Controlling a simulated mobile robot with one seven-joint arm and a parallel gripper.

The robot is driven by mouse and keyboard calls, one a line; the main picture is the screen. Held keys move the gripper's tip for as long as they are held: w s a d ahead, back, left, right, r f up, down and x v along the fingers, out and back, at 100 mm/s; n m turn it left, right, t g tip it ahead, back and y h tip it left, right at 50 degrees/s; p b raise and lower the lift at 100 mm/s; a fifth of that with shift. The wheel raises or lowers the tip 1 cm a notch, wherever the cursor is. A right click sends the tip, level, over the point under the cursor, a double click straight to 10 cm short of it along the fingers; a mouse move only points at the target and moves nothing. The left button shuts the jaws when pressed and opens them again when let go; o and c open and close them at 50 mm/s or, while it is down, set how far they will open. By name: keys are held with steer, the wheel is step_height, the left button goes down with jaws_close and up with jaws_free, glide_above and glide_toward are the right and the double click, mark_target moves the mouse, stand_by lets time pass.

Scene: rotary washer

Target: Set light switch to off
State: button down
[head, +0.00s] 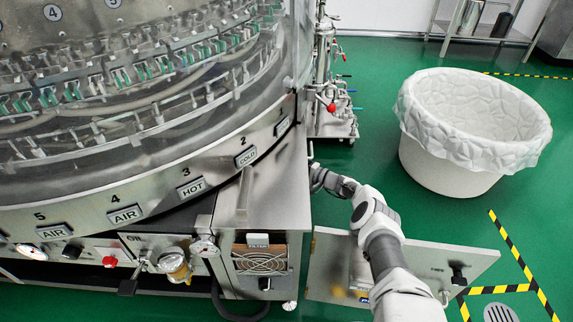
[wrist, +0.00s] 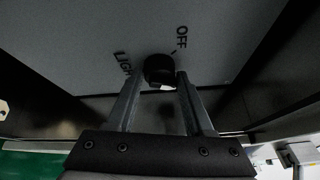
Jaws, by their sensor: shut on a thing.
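The light switch is a round black knob (wrist: 159,68) on a grey panel in the wrist view, with the printed words LIGHT to its left and OFF to its upper right. A short tick mark is printed between OFF and the knob. My gripper (wrist: 160,78) has one finger on each side of the knob and is shut on it. I cannot tell which word the knob points at. In the head view my arm reaches to the right side of the steel cabinet (head: 277,190). The switch and my fingertips are hidden there.
An open door panel (head: 470,262) stands out near my arm at the lower right. A white lined bin (head: 455,180) stands on the green floor to the right. The large rotary washer (head: 75,195) fills the left. Dark walls (wrist: 268,65) flank the panel in the wrist view.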

steer(key=shift+s+f, duration=0.1)
steer(key=shift+f, duration=0.15)
steer(key=c, duration=0.6)
jaws_free()
steer(key=shift+o, duration=1.2)
steer(key=shift+r, duration=0.1)
steer(key=p+v, duration=0.5)
steer(key=v, duration=1.2)
steer(key=shift+d, duration=0.2)
